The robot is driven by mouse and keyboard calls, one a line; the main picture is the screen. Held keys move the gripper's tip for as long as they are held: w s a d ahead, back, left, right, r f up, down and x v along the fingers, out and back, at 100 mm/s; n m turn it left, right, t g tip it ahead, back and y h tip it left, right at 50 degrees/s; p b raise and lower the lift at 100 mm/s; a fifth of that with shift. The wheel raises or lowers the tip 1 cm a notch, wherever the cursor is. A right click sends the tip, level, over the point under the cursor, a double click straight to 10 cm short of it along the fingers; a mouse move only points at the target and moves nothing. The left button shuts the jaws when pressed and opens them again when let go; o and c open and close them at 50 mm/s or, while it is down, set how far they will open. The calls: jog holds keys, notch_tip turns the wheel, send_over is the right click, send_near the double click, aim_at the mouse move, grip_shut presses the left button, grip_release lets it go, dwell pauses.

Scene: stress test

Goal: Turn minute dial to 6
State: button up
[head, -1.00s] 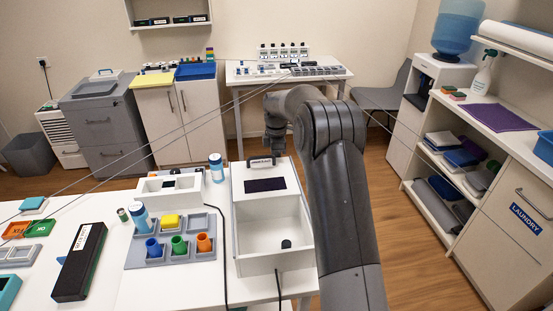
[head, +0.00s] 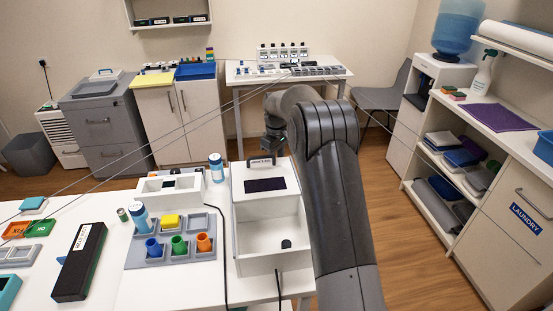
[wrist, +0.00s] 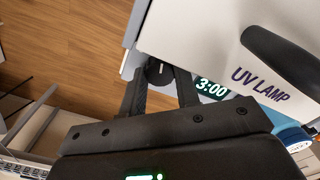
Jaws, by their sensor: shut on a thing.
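The UV lamp is a white box (head: 240,215) with an open front compartment on the near table in the head view. Its white top with "UV LAMP" lettering (wrist: 262,84) shows in the wrist view. A black round dial (wrist: 159,70) with a pale mark sits at the lamp's edge, partly hidden by my fingers. A display (wrist: 211,88) beside it reads 3:00. My gripper (wrist: 160,82) has one finger on each side of the dial and is shut on it. In the head view my gripper (head: 272,147) is at the lamp's far end; its fingertips are hard to make out.
A black handle (wrist: 285,55) rises from the lamp top. A black cable runs down beside the lamp. Open floor lies right of my arm.

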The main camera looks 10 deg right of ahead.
jog(key=m, duration=0.3)
jog(key=shift+m, duration=0.4)
jog(key=shift+r+m, duration=0.1)
jog(key=shift+m, duration=1.8)
jog(key=o, duration=0.7)
notch_tip(320, 180, up, 11)
